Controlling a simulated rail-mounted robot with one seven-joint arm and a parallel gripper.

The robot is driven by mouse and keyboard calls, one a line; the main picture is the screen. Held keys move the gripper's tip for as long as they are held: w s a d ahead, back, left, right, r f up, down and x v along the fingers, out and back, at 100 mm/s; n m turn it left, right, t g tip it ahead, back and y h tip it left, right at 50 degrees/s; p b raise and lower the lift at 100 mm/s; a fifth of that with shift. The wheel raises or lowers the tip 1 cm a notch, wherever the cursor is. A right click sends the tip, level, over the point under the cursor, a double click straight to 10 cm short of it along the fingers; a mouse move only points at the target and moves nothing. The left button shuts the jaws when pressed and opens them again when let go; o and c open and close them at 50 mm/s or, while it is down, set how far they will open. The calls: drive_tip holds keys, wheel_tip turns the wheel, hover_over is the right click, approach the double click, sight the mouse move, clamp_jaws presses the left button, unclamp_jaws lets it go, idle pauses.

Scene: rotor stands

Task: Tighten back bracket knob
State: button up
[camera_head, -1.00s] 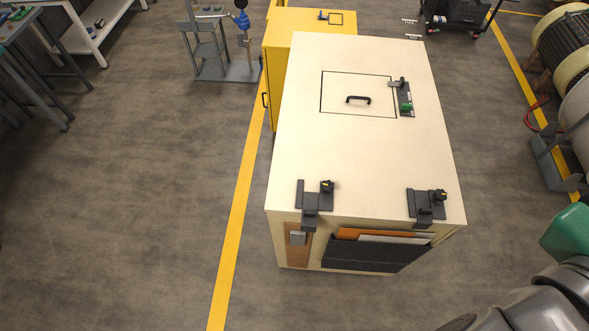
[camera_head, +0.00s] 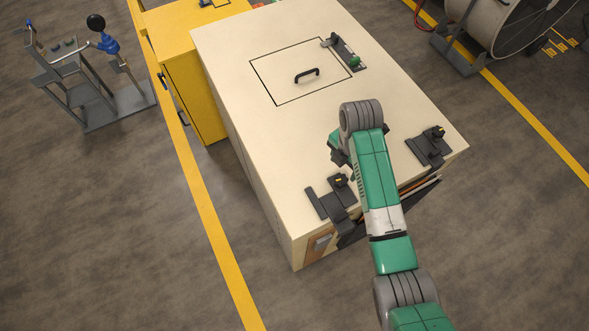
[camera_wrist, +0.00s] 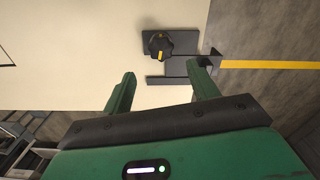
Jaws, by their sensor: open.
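In the head view, two dark brackets stand at the near edge of the cream cabinet top. The left bracket (camera_head: 321,204) has a black knob (camera_head: 341,180) with a yellow mark; the right bracket (camera_head: 424,152) has a similar knob (camera_head: 438,131). The wrist view shows one bracket (camera_wrist: 180,68) and its black knob (camera_wrist: 158,44) with a yellow stripe. My gripper (camera_wrist: 163,84) is open and empty, its green fingers apart. The knob lies ahead of the fingertips, with no visible contact. In the head view my wrist partly hides the gripper, just above the left bracket.
The cabinet top (camera_head: 240,50) also carries a black handle (camera_head: 307,75) on an outlined panel and a latch with a green grip (camera_head: 354,61). A yellow cabinet (camera_head: 200,95) adjoins at the back left. A grey stand (camera_head: 110,105) is at far left.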

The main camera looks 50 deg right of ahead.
sight(341, 179)
drive_tip(key=shift+s, duration=0.15)
wheel_tip(341, 179, down, 8)
drive_tip(key=shift+d+r, duration=0.1)
drive_tip(key=shift+r, duration=0.05)
drive_tip(key=c, duration=1)
